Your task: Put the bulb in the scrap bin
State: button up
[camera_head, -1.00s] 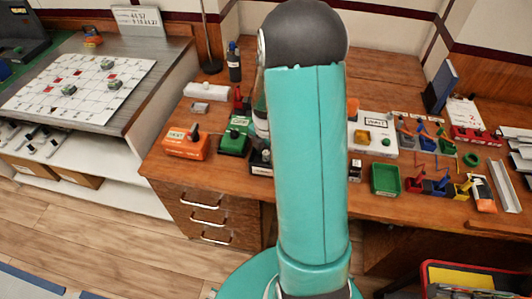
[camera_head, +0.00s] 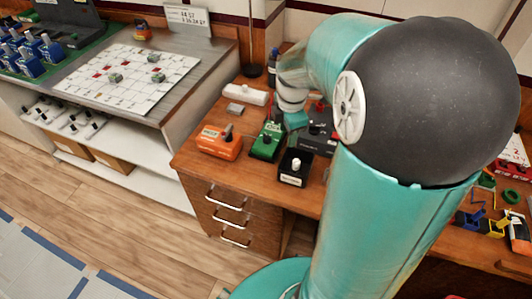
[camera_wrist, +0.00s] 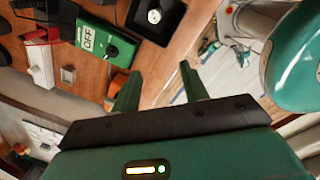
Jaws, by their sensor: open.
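I cannot make out the bulb in either current view. The scrap bin cannot be identified for sure either. My gripper (camera_wrist: 158,84) shows in the wrist view with its two green fingers apart and nothing between them. It is over the wooden bench, near a green box marked OFF (camera_wrist: 104,42) and an orange box (camera_wrist: 118,84). In the head view my arm hides much of the bench's middle and right.
The head view shows the orange box (camera_head: 218,142), green box (camera_head: 267,143), black box (camera_head: 295,168) and white strip (camera_head: 246,94) on the bench. A metal table with a white grid board (camera_head: 130,78) stands left. Floor (camera_head: 130,205) before the drawers is clear.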

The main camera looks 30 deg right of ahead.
jog(key=s+a+r+m+t, duration=0.4)
jog(key=s+a+r+m, duration=0.7)
jog(key=s+a+m, duration=0.2)
jog(key=a+m, duration=0.2)
jog(key=m, duration=0.1)
jog(key=shift+s+a+r+t+y, duration=0.15)
jog(key=shift+a+r+t+y, duration=0.1)
jog(key=shift+a+t+y, duration=0.1)
jog(key=shift+c, duration=0.8)
